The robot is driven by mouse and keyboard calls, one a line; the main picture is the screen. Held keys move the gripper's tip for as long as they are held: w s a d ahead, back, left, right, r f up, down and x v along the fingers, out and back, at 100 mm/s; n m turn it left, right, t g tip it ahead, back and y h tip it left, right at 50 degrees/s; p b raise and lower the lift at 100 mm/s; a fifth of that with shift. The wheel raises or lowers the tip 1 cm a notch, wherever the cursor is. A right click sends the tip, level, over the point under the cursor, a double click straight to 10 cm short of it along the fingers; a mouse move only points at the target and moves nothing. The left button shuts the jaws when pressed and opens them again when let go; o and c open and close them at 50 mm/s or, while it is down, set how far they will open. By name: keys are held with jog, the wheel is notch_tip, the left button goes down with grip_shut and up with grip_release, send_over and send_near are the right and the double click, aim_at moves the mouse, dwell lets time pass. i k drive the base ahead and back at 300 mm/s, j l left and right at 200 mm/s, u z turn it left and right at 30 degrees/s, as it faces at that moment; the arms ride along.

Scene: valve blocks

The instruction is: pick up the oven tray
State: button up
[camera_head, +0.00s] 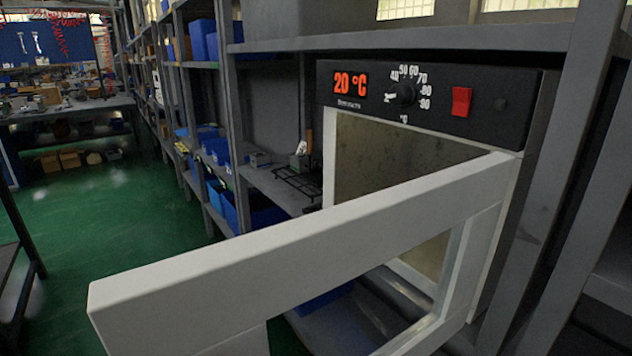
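The oven (428,98) stands on a grey shelf at the right, with a black control panel reading 20 °C. Its white framed door (290,252) is swung open toward me and crosses the lower middle of the picture. A dark wire rack (298,183), which looks like the oven tray, lies on the shelf left of the oven. Its right part is close to or behind the oven's side and the door's top edge. Part of the oven's inside shows, and no tray is visible there. My gripper is not in view.
A small grey-white object (300,160) stands by the rack. Blue bins (250,209) fill the lower shelves. A grey shelf post (556,180) rises right of the oven. The green floor (110,230) at the left is clear.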

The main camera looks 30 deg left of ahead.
aim_at(315, 176)
jog(key=j+u, duration=0.1)
jog(key=j, duration=0.4)
jog(key=i+j, duration=0.1)
jog(key=j, duration=0.35)
jog(key=i+j+u, duration=0.15)
jog(key=j, duration=0.8)
jog(key=i+j+u, duration=0.15)
jog(key=j, duration=0.35)
